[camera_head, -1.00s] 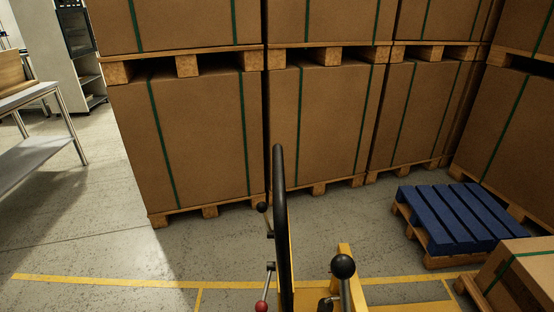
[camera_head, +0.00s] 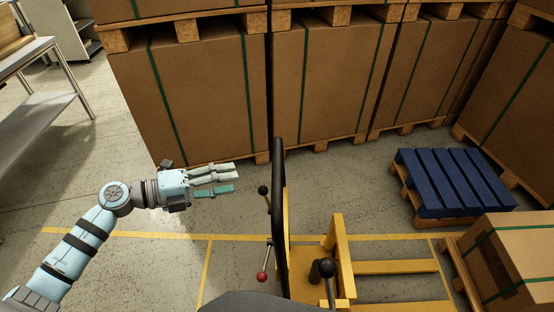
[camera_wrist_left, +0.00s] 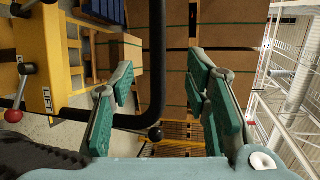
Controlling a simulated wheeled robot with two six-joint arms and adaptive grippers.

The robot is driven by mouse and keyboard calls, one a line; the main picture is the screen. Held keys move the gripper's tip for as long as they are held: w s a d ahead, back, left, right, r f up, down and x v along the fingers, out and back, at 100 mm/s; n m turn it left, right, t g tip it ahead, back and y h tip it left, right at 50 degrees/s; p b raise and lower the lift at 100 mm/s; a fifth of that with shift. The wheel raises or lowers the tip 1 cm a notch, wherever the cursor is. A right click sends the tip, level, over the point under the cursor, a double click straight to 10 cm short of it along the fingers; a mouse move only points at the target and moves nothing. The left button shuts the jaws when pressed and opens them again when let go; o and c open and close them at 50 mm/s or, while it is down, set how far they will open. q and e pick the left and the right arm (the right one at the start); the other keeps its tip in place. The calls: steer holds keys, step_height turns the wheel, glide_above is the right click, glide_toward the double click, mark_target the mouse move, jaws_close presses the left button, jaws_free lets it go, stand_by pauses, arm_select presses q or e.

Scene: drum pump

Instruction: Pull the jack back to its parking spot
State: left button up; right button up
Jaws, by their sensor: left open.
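The jack (camera_head: 337,243) is yellow, with a tall black bar handle (camera_head: 279,190), a red-knobbed lever (camera_head: 263,276) and black-knobbed levers. My left gripper (camera_head: 236,180) is open and empty, left of the handle and apart from it, fingers pointing right. In the left wrist view the black handle (camera_wrist_left: 157,60) appears beyond and between the open fingers of my left gripper (camera_wrist_left: 162,70). The jack's yellow body (camera_wrist_left: 45,70) and red knob (camera_wrist_left: 13,116) show at the left there. My right gripper is in neither view.
Yellow floor lines (camera_head: 150,235) run around the jack. Strapped cartons on pallets (camera_head: 190,95) form a wall behind it. A blue pallet (camera_head: 455,185) and a carton (camera_head: 525,260) stand to the right. A grey table (camera_head: 35,120) is at the left, with clear floor between.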

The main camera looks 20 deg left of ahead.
mark_target(277, 173)
arm_select(q)
steer(key=x, duration=1.3)
steer(key=shift+w+d+f, duration=0.15)
steer(key=shift+w+f, duration=0.05)
steer(key=shift+f, duration=0.1)
steer(key=shift+c, duration=0.6)
jaws_close()
